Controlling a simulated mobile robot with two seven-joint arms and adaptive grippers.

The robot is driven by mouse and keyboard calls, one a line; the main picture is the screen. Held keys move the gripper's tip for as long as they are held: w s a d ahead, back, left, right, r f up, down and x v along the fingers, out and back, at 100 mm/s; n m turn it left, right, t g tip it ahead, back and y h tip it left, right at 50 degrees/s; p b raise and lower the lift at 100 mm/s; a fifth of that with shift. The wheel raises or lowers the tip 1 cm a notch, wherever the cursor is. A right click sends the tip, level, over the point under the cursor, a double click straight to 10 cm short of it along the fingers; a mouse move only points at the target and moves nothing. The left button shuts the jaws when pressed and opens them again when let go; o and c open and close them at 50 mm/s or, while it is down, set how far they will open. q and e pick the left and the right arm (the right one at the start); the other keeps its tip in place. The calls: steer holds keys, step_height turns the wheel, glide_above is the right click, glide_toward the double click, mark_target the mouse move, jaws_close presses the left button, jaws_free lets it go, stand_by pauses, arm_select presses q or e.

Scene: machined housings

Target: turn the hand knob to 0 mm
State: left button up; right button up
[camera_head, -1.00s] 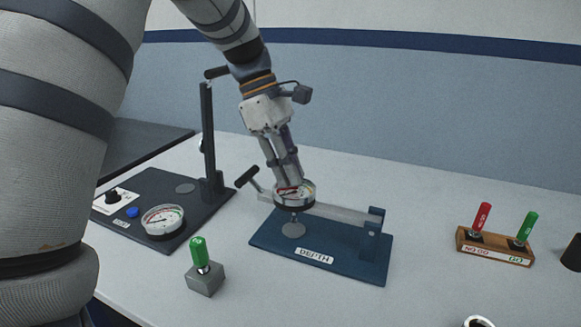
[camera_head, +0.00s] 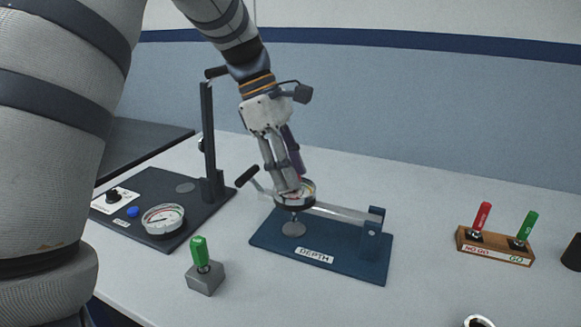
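A blue base plate labelled DEPTH (camera_head: 340,268) stands on the table and carries a silver bar (camera_head: 345,214) with a round dial gauge (camera_head: 309,192) at its left end. A round metal foot (camera_head: 293,229) sits under the dial. I cannot tell whether the fingers hold anything there. The dial's reading and any hand knob under the fingers are hidden. My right gripper is not in view.
A dark stand (camera_head: 209,145) with a second dial (camera_head: 163,219) and a blue button (camera_head: 133,211) stands at the left. A green-handled plug in a grey block (camera_head: 205,278) is in front. A wooden NO GO/GO gauge holder (camera_head: 497,248) is at the right. The table between is clear.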

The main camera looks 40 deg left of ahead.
arm_select(q)
steer(key=v, duration=1.2)
